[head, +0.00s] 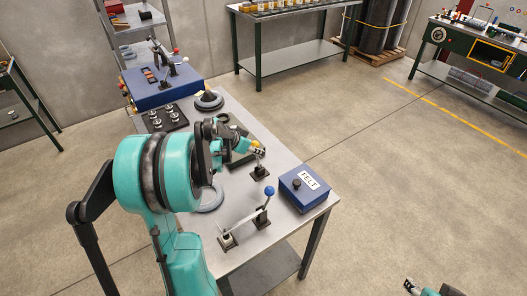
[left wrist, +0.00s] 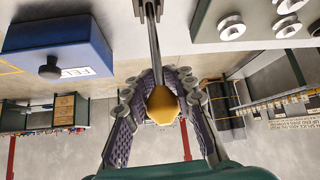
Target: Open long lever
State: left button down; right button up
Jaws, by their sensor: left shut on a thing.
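A metal lever with a yellow knob (head: 256,144) stands on a small dark base (head: 259,171) on the steel workbench. My left gripper (head: 250,148) is at this knob. In the left wrist view the purple-padded fingers of my left gripper (left wrist: 163,95) are on both sides of the yellow knob (left wrist: 163,106), shut on it. The lever's metal rod (left wrist: 153,45) runs away from the knob. A second lever with a blue knob (head: 269,191) leans up nearer the bench's front. My right gripper (head: 411,287) shows only partly at the bottom edge; its jaws are unclear.
A blue box labelled FELT (head: 304,188) sits at the bench's right edge, close to both levers. A black plate with several round posts (head: 165,117) and a blue fixture (head: 165,90) stand farther back. The steel workbench (head: 280,235) has bare room in front. Open floor lies to the right.

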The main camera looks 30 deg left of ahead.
pick_arm(q)
jog(key=s+a+f+t+h+b, duration=0.1)
jog(key=s+a+f+t+b, duration=0.1)
jog(key=s+b, duration=0.3)
jog(key=shift+s+f+t+b, duration=0.2)
jog(key=shift+t+b, duration=0.15)
jog(key=shift+t, duration=0.55)
jog(key=shift+a, duration=0.1)
jog(key=c, duration=1.2)
grip_release()
jog(key=v, duration=1.2)
jog(key=shift+a, duration=0.2)
